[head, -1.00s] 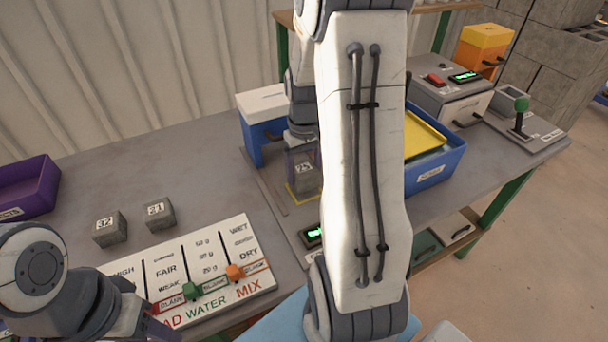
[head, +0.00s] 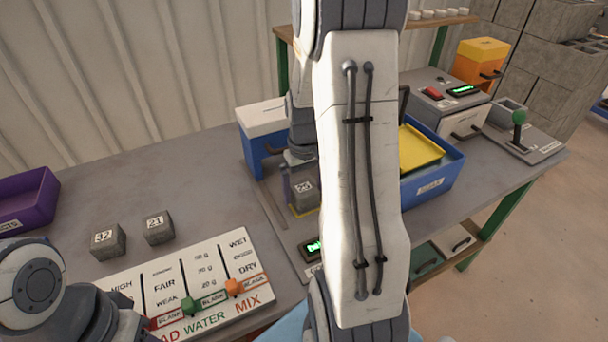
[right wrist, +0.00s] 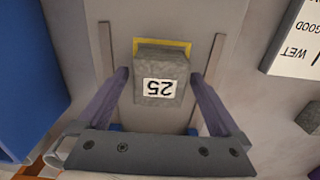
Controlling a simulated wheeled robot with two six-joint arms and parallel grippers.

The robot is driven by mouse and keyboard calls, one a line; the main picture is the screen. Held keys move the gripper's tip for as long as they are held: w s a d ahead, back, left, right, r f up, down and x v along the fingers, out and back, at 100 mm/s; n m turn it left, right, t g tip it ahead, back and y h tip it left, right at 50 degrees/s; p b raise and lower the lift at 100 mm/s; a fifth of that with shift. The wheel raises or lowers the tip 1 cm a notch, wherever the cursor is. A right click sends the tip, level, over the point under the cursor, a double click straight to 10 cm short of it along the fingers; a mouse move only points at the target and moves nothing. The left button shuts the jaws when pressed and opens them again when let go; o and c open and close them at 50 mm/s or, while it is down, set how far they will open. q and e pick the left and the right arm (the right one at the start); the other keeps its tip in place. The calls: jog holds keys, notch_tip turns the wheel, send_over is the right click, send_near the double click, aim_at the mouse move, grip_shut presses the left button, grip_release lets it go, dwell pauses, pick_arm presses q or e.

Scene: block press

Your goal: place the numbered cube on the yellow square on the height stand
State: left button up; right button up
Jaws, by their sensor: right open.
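The grey cube numbered 25 (head: 306,196) rests on the yellow square (head: 293,210) of the stand. In the right wrist view the cube (right wrist: 160,68) sits upright with the yellow square's border (right wrist: 186,45) showing along its far side. My right gripper (right wrist: 160,76) is open, with its purple fingers on either side of the cube and visible gaps to it. In the head view my right arm hides part of the stand and cube. My left arm is at the lower left of the head view, and its fingers cannot be made out.
Cubes 32 (head: 108,242) and 21 (head: 158,227) stand on the table left of the stand, behind a slider board (head: 205,290). A purple bin (head: 28,200) is at far left. A blue-and-white box (head: 262,135) and a blue tray (head: 432,185) flank my right arm.

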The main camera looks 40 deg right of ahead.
aim_at(304, 188)
notch_tip(304, 188, up, 12)
jog(key=s+a+n, duration=0.2)
jog(key=a+n, duration=0.2)
jog(key=a, duration=1.4)
jog(key=s+a+f+n, duration=0.1)
jog(key=s+a+n, duration=0.2)
jog(key=s+a, duration=0.3)
jog(key=s+a+f+n+y, duration=0.1)
jog(key=s+a+n, duration=0.2)
jog(key=s+a, duration=0.4)
jog(key=shift+s+f+p, duration=0.25)
jog(key=shift+s+p, duration=0.1)
jog(key=shift+s, duration=0.3)
